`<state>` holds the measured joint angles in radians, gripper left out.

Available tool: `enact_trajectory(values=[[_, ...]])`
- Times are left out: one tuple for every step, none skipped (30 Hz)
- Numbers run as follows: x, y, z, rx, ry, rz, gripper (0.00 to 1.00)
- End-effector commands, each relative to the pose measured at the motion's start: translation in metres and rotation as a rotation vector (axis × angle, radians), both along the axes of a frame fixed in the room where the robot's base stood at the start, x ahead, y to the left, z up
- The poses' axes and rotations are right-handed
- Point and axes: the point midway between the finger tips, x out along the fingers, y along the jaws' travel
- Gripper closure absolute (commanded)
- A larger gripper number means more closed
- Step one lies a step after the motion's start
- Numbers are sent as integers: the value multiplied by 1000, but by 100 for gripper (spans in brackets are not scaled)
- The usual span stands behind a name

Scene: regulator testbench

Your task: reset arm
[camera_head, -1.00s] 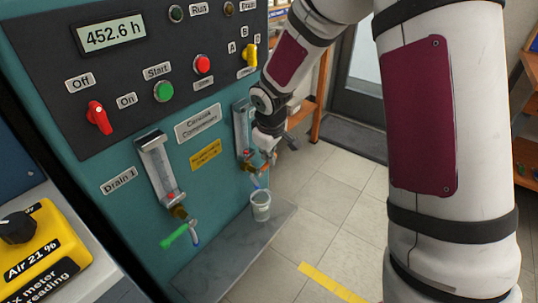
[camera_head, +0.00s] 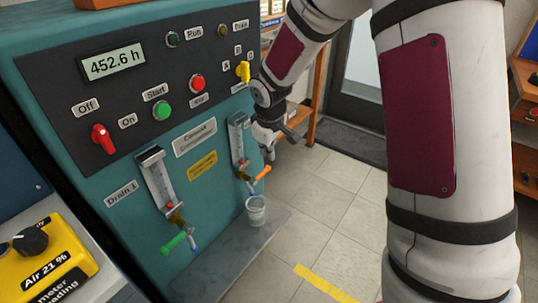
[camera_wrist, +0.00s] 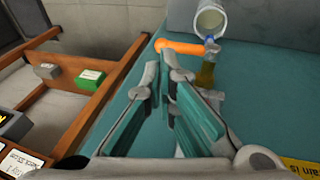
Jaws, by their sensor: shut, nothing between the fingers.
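My gripper (camera_head: 271,156) is at the right side of the teal testbench panel (camera_head: 118,172) in the head view, just right of the second sight tube and above the orange-handled valve (camera_head: 262,173). In the wrist view my gripper (camera_wrist: 158,68) is shut and empty, its fingertips close together. The orange handle (camera_wrist: 180,47) lies just beyond the fingertips there, and it looks apart from them. A cup (camera_head: 256,211) stands on the grey ledge below that valve; it also shows in the wrist view (camera_wrist: 209,20).
A green-handled drain valve (camera_head: 174,241) is on the left of the panel. The grey ledge (camera_head: 225,262) juts out below. A wooden shelf (camera_wrist: 85,115) stands left in the wrist view. Tiled floor (camera_head: 325,215) to the right of the bench is clear.

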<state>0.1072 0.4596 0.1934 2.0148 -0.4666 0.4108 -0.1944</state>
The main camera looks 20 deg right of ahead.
Motion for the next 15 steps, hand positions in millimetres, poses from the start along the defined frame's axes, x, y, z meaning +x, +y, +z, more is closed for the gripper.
enact_trajectory(values=[[-2,-1,16,0,-2,-2,100],[-3,-2,22,0,-2,-2,100],[-5,-3,30,1,-2,-1,100],[-6,-4,35,0,-1,-1,100],[-7,-4,41,0,-2,-2,100],[-8,-5,47,1,-1,-2,100],[-9,-5,52,0,-1,0,100],[-10,-6,56,-1,-1,0,100],[-10,-7,60,1,0,-2,100],[-11,-7,63,1,0,-2,100],[-11,-7,66,1,1,-1,100],[-12,-7,69,1,1,0,100],[-12,-7,70,1,1,0,100],[-13,-7,72,0,1,1,100],[-13,-8,73,0,1,1,100]])
